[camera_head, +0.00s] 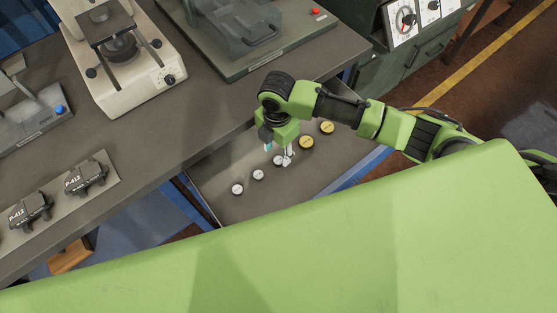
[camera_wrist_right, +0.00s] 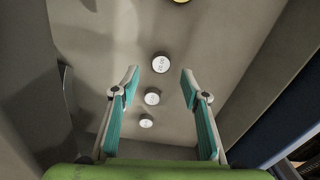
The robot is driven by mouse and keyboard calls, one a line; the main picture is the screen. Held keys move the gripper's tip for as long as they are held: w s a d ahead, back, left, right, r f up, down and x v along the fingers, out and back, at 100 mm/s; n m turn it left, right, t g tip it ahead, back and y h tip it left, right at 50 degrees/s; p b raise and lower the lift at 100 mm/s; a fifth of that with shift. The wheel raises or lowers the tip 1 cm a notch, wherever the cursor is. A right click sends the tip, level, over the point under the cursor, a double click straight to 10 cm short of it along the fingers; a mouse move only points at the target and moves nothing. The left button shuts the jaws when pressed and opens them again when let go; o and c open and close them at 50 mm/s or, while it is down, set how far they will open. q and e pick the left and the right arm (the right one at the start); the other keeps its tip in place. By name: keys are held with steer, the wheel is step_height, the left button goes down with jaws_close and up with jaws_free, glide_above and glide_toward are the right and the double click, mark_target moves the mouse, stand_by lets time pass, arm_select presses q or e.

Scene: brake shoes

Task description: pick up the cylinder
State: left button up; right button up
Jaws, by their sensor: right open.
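Several small round cylinders stand in a row in an open grey drawer. In the head view two have white tops at the near end, (camera_head: 237,188) and (camera_head: 258,174); a third white one (camera_head: 279,161) is partly hidden by my right gripper (camera_head: 279,153). Two yellow-topped cylinders, (camera_head: 306,142) and (camera_head: 327,127), stand farther right. My right gripper is open, pointing down over the row. In the right wrist view a white-topped cylinder (camera_wrist_right: 160,63) shows between and slightly beyond the fingertips (camera_wrist_right: 160,74). Nothing is between the finger pads in grip. My left gripper is not in view.
The drawer (camera_head: 215,201) has blue side edges and sits below the grey bench top (camera_head: 190,128). A green cabinet stands at the right.

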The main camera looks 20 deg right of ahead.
mark_target(279, 160)
step_height(279, 160, down, 4)
steer(key=shift+d, duration=0.15)
steer(key=shift+f, duration=0.2)
steer(key=shift+c, duration=0.7)
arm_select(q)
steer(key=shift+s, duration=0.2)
arm_select(e)
jaws_close()
